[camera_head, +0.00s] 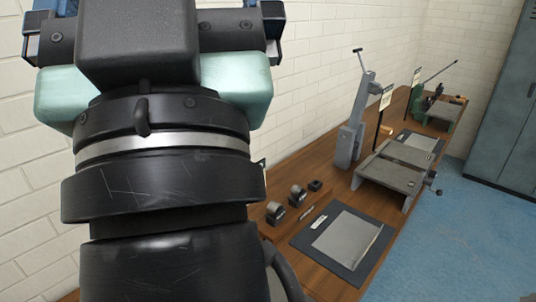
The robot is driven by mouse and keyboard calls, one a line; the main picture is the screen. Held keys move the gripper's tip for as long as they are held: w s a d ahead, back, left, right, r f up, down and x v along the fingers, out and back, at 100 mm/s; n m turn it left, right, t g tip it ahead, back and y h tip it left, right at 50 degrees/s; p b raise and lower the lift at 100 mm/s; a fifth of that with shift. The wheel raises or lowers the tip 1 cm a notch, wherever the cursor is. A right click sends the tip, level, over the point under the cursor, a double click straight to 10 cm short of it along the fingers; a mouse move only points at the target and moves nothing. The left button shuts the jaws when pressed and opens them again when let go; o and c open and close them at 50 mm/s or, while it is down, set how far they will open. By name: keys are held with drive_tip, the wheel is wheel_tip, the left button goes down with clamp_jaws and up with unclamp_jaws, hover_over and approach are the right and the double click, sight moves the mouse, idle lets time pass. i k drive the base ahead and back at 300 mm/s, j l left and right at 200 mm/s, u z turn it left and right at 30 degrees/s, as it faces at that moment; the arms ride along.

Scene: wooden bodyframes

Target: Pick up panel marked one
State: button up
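A flat grey panel (347,241) lies on a dark mat (304,238) on the near part of the wooden bench. A small white label (319,222) sits at its upper left; its marking is too small to read, so I cannot confirm a "one". My gripper (152,22) is large in the upper left, in front of the wall and well apart from the panel. Its two fingers stand wide apart at either side of the black block, with nothing seen between them. The fingertips are partly cut off by the top edge.
The wooden bench (284,262) runs away to the upper right. Small dark blocks (298,194) lie behind the mat. A grey lever press (352,130) and a metal fixture (392,174) stand farther along. Blue floor (450,245) is clear at right, before a grey locker (508,110).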

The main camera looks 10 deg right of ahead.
sight(347, 239)
drive_tip(key=i+l+u, duration=0.2)
drive_tip(key=l, duration=0.85)
drive_tip(key=i+l+u, duration=0.2)
drive_tip(key=l, duration=0.85)
drive_tip(key=l+u, duration=0.2)
drive_tip(key=l, duration=0.9)
